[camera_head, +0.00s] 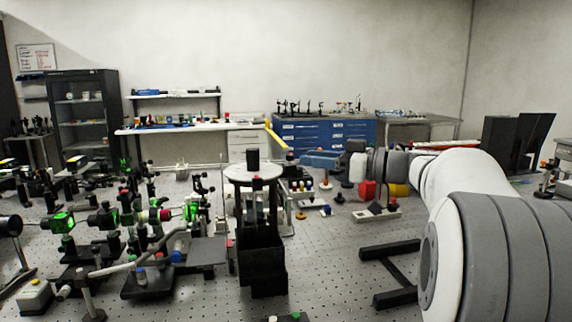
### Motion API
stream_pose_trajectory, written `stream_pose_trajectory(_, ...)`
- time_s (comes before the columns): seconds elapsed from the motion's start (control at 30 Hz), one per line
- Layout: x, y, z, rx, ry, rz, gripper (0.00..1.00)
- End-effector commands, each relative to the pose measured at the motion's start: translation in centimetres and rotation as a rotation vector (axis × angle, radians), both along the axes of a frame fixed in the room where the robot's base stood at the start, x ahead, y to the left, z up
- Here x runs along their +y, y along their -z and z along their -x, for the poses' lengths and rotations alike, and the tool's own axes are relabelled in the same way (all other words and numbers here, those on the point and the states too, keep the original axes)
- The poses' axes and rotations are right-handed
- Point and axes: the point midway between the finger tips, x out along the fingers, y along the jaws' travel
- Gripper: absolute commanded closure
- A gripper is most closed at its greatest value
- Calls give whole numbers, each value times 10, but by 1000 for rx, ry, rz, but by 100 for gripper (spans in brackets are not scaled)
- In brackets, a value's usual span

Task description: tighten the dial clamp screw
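A dark instrument with a pale round top (267,171) and a short black cylinder (252,160) on it stands in the middle of the bench. The dial clamp screw is too small to make out in this view. My arm enters from the right, and my gripper (343,157) is near its far end, right of the pale disc and apart from it. The gripper's fingers are small and blend with the objects behind them, so I cannot see whether they are open or shut. I cannot see anything clearly held.
The perforated bench top (335,270) has some clear room right of the instrument. Many optical mounts crowd the left, with a black box (262,262) in front of the instrument. Black bars (392,270) lie at the front right. A power strip (376,213) and bottles stand behind them.

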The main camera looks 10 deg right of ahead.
Motion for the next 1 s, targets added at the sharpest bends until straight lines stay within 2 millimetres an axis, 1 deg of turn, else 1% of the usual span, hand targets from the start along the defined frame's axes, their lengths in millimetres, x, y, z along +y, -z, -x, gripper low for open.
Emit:
stream_pose_trajectory(0.03, 9, -1, -5, 1, -4, 0, 66)
stream_pose_trajectory(0.1, 19, -1, -12, 3, -4, 1, 66)
stream_pose_trajectory(0.2, 32, -1, -21, 3, -4, 1, 66)
stream_pose_trajectory(0.33, 45, -1, -30, 4, -4, 1, 66)
stream_pose_trajectory(0.5, 51, 0, -34, 5, -1, 0, 66)
stream_pose_trajectory(0.7, 51, 0, -35, 6, -1, 1, 66)
stream_pose_trajectory(0.77, 51, 0, -35, 6, -1, 1, 69)
stream_pose_trajectory(1.0, 52, 0, -34, 6, -2, 1, 89)
